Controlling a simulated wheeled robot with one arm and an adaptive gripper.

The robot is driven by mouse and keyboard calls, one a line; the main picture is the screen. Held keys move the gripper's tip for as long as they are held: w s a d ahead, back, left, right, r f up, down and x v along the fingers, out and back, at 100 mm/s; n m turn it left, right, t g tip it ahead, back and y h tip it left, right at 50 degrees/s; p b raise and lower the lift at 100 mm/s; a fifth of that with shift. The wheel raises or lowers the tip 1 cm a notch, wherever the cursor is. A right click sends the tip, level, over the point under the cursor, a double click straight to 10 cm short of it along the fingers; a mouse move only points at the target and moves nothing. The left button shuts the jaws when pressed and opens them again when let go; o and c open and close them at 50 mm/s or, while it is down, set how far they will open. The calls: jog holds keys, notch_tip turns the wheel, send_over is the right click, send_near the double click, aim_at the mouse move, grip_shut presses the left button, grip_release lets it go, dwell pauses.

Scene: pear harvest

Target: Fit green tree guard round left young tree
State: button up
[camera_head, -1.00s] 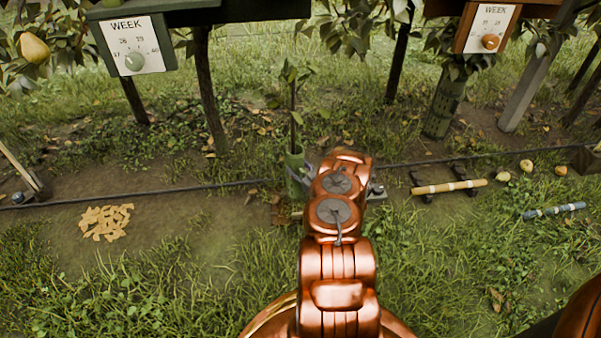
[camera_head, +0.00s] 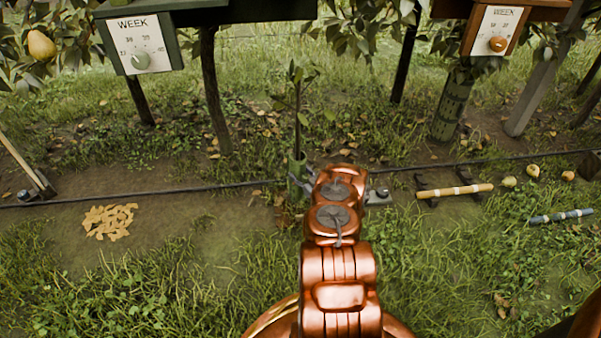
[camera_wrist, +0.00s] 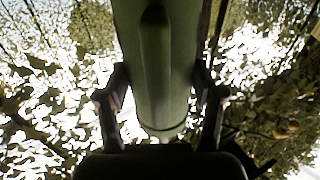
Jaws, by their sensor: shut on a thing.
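The left young tree (camera_head: 298,115) is a thin stem with a few leaves, upright near the middle of the head view. The green tree guard (camera_head: 297,168) is a short upright tube at the foot of that stem, lined up with it. I cannot tell whether it is around the stem or just in front. My gripper (camera_wrist: 160,105) is shut on the guard, one finger on each side, as the wrist view shows. There the guard (camera_wrist: 160,75) runs up between the fingers with a dark opening near the top. In the head view my arm partly hides the gripper.
A dark hose (camera_head: 120,197) runs along the ground behind my arm. A pale banded stick (camera_head: 455,191), a blue-grey stick (camera_head: 560,215) and pears (camera_head: 533,170) lie at right. Week-dial boxes (camera_head: 145,45) hang above. A patterned tube (camera_head: 452,105) surrounds a right-hand trunk.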

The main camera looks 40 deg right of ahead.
jog(key=shift+f, duration=0.1)
dwell(0.3)
jog(key=o, duration=1.3)
jog(key=s+a+p, duration=0.1)
jog(key=p, duration=0.1)
jog(key=s+a+r+p, duration=0.1)
jog(key=p, duration=0.1)
jog(key=shift+s+r, duration=0.15)
jog(key=shift+s, duration=0.2)
jog(key=s+a+p, duration=0.1)
jog(key=p, duration=0.1)
jog(key=s+a+p, duration=0.1)
jog(key=p, duration=0.1)
jog(key=shift+s+r, duration=0.25)
jog(key=shift+r, duration=0.15)
jog(key=shift+s+a, duration=0.1)
jog(key=shift+s, duration=0.1)
